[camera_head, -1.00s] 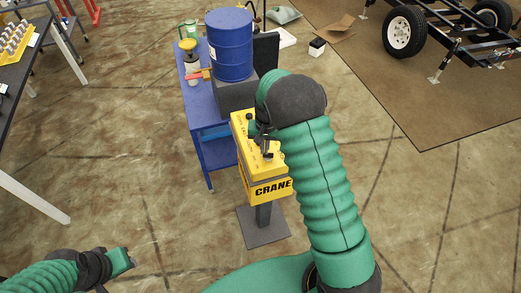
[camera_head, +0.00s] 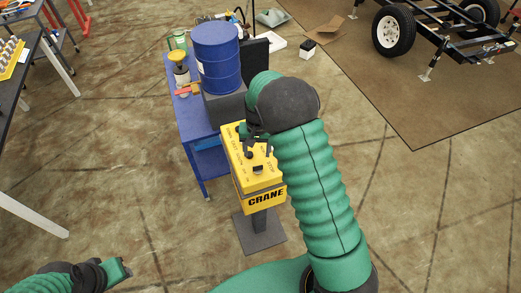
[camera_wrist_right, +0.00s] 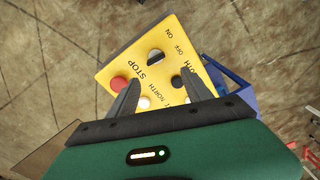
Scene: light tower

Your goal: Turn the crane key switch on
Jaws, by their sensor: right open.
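The yellow CRANE control box (camera_head: 262,190) stands on a grey post. In the right wrist view its panel (camera_wrist_right: 128,62) shows ON, OFF, STOP and NORTH lettering. A dark key switch (camera_wrist_right: 155,56) sits by the ON and OFF marks, and a red button (camera_wrist_right: 119,84) by STOP. My right gripper (camera_head: 256,138) is over the panel; in the wrist view its two fingers (camera_wrist_right: 162,84) are spread, with nothing between them, and the key switch lies beyond their tips. My left gripper (camera_head: 123,269) is at lower left, away from the box; its jaws are unclear.
A blue table (camera_head: 183,115) with a blue drum (camera_head: 217,58) stands just behind the box. A black-topped table (camera_head: 20,68) is at the left. A trailer frame (camera_head: 450,45) is at the upper right. The floor (camera_head: 120,150) between the tables is open.

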